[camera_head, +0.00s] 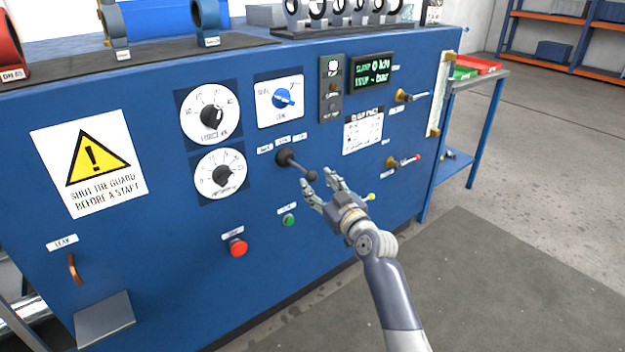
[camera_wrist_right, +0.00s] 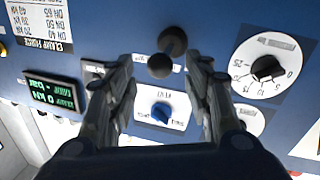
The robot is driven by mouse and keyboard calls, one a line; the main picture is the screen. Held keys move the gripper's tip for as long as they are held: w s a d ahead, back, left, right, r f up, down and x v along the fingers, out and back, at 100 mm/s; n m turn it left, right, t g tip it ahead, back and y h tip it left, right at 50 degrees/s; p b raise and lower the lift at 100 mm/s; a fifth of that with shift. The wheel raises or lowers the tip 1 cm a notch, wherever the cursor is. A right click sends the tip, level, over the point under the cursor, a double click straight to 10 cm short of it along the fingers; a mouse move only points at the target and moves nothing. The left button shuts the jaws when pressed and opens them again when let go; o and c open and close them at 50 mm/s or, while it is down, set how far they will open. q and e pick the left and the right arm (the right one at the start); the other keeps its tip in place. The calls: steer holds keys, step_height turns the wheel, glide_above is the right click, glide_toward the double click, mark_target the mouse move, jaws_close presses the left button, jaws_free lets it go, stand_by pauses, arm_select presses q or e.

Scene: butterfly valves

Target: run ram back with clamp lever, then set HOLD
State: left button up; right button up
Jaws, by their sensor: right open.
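The clamp lever (camera_head: 298,165) is a grey rod with a dark ball end, coming out of a dark round boss on the blue panel (camera_head: 185,265). It leans right and down in the head view. Small labels sit above it, too small to read surely. My right gripper (camera_head: 317,182) is open at the ball end. In the right wrist view the ball (camera_wrist_right: 160,66) shows between the two fingertips (camera_wrist_right: 162,68), with a gap on each side. The display (camera_head: 372,70) reads clamp 0 kN and a dash for bar. My left gripper is not in view.
A blue selector knob (camera_head: 284,97) and two white dials (camera_head: 210,112) sit above and left of the lever. A red button (camera_head: 238,247) and a green button (camera_head: 289,220) are below. A yellow-tipped handle (camera_head: 369,197) is close right of my gripper.

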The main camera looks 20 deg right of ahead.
mark_target(315, 180)
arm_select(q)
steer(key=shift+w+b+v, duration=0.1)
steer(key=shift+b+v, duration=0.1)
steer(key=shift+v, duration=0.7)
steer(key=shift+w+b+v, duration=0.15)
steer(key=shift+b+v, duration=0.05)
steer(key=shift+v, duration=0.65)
arm_select(e)
steer(key=shift+w+a, duration=0.2)
steer(key=shift+w, duration=0.95)
steer(key=shift+w+a, duration=0.15)
steer(key=shift+w, duration=1)
jaws_close()
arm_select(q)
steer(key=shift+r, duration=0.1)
